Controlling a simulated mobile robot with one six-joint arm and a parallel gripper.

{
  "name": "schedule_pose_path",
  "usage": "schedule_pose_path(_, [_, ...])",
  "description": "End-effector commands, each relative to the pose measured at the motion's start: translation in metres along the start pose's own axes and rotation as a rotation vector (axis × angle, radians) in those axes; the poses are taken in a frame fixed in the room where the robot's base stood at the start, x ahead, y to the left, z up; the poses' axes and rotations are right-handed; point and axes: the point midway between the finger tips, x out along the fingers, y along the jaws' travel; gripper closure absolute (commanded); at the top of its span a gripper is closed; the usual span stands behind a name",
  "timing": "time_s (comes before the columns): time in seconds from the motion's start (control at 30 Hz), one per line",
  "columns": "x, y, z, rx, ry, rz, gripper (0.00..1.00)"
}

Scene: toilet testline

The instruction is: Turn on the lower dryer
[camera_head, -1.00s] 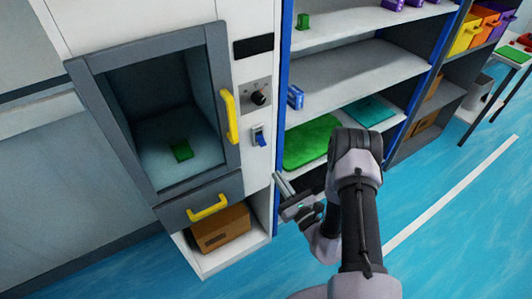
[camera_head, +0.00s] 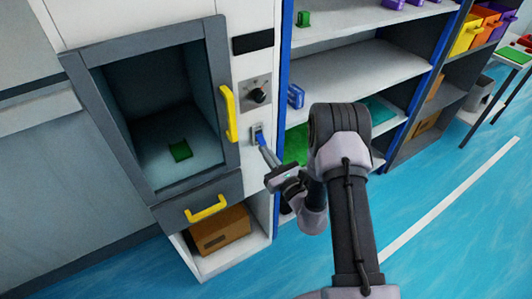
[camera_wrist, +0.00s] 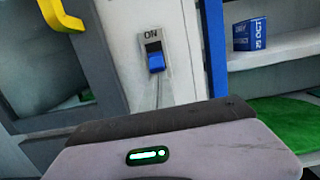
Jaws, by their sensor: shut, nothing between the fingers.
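The dryer (camera_head: 148,189) has a grey door frame with a dark window and a yellow handle (camera_head: 228,113). Its switch (camera_head: 256,133) is on the white panel right of the door, below a knob. In the wrist view the switch (camera_wrist: 155,58) has a blue rocker at its lower end, under the label "ON". My gripper (camera_head: 267,152) is shut and empty, its fingertips just below the switch. I cannot tell whether they touch it. In the wrist view the gripper body fills the bottom and the fingers are hard to make out.
A black knob (camera_head: 259,95) and dark display (camera_head: 253,43) sit above the switch. A green block (camera_head: 180,151) lies inside the dryer. A drawer with a yellow handle (camera_head: 206,209) and a cardboard box (camera_head: 219,232) are below. A blue-edged shelf (camera_head: 350,75) stands close on the right.

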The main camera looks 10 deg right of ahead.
Motion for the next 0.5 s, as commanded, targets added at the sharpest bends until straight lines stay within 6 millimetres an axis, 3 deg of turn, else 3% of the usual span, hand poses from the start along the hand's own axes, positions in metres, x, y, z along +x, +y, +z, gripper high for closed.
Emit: schedule_pose_path(0.5, [-0.0013,0.0001,0.0055,-0.001,0.056,0.000,1.00])
